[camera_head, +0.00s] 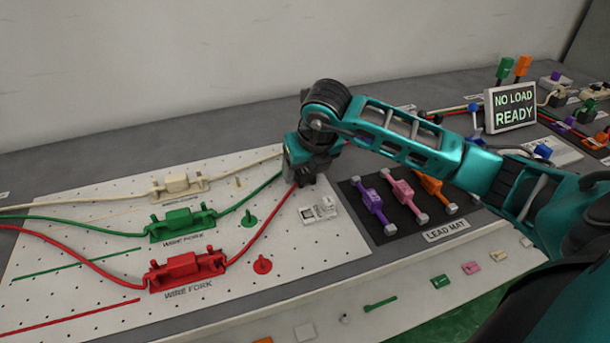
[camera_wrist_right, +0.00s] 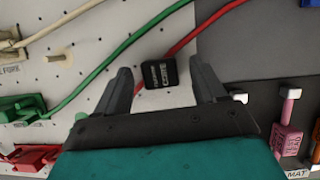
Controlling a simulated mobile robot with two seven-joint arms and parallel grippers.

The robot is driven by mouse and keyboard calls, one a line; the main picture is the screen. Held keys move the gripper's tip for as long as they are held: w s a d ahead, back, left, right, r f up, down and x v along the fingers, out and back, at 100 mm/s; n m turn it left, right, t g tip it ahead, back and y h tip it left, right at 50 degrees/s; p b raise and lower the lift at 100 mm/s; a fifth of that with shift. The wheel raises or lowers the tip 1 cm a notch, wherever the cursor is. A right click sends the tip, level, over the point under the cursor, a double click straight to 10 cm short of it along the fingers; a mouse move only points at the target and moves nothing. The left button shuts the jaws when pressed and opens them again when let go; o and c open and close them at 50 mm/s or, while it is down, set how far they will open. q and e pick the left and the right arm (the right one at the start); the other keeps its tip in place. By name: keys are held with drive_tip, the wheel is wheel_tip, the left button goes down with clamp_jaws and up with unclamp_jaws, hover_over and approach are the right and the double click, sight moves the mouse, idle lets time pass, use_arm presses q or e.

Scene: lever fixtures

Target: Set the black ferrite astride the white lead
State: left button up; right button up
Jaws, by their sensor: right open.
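The white lead (camera_head: 95,206) is a cream cable running through a cream wire fork (camera_head: 178,185) at the back of the pegboard. It also crosses the upper left of the right wrist view (camera_wrist_right: 62,20). The black ferrite (camera_wrist_right: 160,73) is a small dark block with pale lettering, overlapping the red lead in the right wrist view. I cannot tell whether it sits on that lead. In the head view my right gripper hides it. My right gripper (camera_head: 306,181) is open over the board's right part; its fingers lie either side of the ferrite with gaps. My left gripper is out of view.
Green (camera_head: 180,225) and red (camera_head: 186,270) wire forks hold their leads nearer the front. Short pegs stand beside the forks. A small white fixture (camera_head: 318,210) lies right of them. The dark lead mat (camera_head: 385,233) holds purple, pink and orange pieces.

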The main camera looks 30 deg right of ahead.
drive_tip(key=shift+c, duration=0.4)
drive_tip(key=c, duration=1.1)
drive_tip(key=shift+o, duration=0.2)
drive_tip(key=shift+r, duration=0.1)
